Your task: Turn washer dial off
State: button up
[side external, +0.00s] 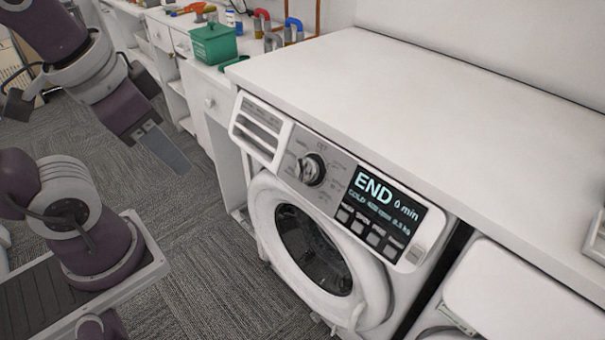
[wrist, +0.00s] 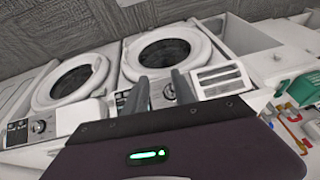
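The white washer (side external: 262,195) stands under a white counter. Its round silver dial (side external: 310,169) is on the grey panel, between the detergent drawer (side external: 261,128) and a lit display (side external: 384,205) reading "END 0 min". The round door (side external: 318,250) looks closed. My gripper (side external: 176,158) hangs in the air to the left of the washer, apart from the dial. In the wrist view, the two fingers of my gripper (wrist: 162,88) are spread with nothing between them. They point toward the washer (wrist: 196,52) and partly cover its panel, so the dial is hard to make out there.
A second white washer (wrist: 98,66) stands beside the first. Open carpet (side external: 205,265) lies in front of the washer.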

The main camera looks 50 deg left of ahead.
aim_at(304, 176)
jog(key=o, duration=0.7)
jog(key=s+a+f+m+g+y, duration=0.1)
jog(key=a+f+g+y, duration=0.2)
jog(key=a+f+g, duration=0.1)
jog(key=shift+a+f+m+g+y, duration=0.35)
jog(key=shift+f+m+g+y, duration=0.05)
jog(key=shift+f, duration=0.05)
jog(key=shift+o, duration=0.9)
jog(key=a+y, duration=0.1)
jog(key=a+m+y, duration=0.1)
jog(key=a+f+g+y, duration=0.1)
jog(key=shift+w, duration=0.35)
jog(key=w+f+m+t+y, duration=0.4)
jog(key=w+m+t+y, duration=0.45)
jog(key=w+m, duration=0.45)
jog(key=w+d+f+m+t+h, duration=0.7)
jog(key=d+f+m+t+h, duration=0.3)
jog(key=f, duration=0.3)
jog(key=shift+y, duration=0.25)
jog(key=x, duration=0.5)
jog(key=shift+w+a+r, duration=0.25)
jog(key=shift+a+r, duration=0.05)
jog(key=shift+a, duration=0.15)
jog(key=shift+w+a, duration=0.15)
jog(key=shift+w, duration=0.25)
